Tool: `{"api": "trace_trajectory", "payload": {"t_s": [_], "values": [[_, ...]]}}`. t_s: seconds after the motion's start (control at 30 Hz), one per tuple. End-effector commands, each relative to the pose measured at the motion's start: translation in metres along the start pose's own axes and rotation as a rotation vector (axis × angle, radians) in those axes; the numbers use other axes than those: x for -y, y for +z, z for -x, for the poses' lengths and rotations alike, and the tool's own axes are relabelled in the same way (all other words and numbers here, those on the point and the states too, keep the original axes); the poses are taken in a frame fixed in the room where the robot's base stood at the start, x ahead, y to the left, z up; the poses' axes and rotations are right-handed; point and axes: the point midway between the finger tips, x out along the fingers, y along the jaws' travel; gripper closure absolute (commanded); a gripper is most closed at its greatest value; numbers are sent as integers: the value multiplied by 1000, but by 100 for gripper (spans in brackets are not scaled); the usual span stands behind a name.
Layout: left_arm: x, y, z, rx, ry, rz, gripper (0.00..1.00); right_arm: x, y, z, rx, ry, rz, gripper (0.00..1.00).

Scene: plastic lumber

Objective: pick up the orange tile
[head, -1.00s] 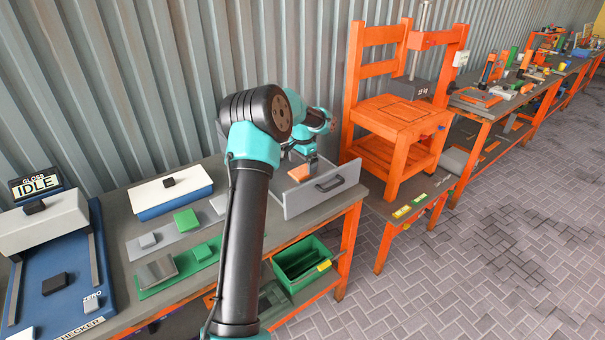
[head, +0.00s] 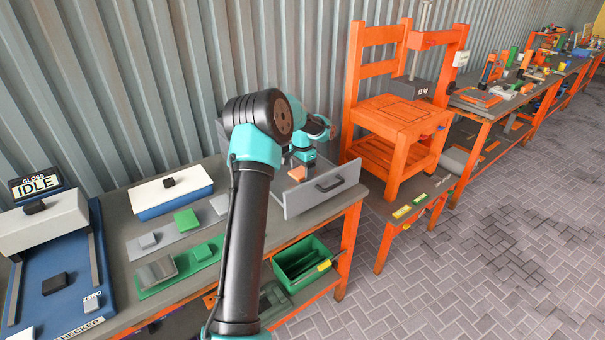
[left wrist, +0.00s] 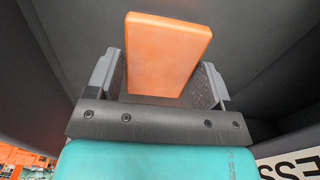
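The orange tile (head: 298,173) is inside the open grey drawer (head: 318,190), near its back in the head view. In the left wrist view, the tile (left wrist: 167,52) shows large between my left gripper's two fingers. My left gripper (left wrist: 162,78) has its fingers spread, with their textured inner pads visible on both sides of the tile. A gap shows at the right finger; contact on the left is unclear. My right gripper is not in view.
A white-topped blue box (head: 172,190), green blocks (head: 186,220) and a gloss checker (head: 50,255) are on the bench. A green bin (head: 304,262) is below, and an orange chair-like rig (head: 400,115) stands right.

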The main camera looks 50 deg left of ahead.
Motion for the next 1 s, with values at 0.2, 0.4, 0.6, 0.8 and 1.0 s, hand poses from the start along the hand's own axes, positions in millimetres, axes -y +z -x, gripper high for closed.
{"api": "trace_trajectory", "payload": {"t_s": [0.2,0.4,0.6,0.8,1.0], "values": [[0,0,0,0,0,0,47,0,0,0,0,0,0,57],[0,0,0,0,0,0,56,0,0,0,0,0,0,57],[0,0,3,-1,-1,0,56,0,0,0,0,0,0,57],[0,-1,24,-3,-1,0,56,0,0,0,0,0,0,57],[0,-1,60,-4,-2,0,56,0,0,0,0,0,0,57]]}}
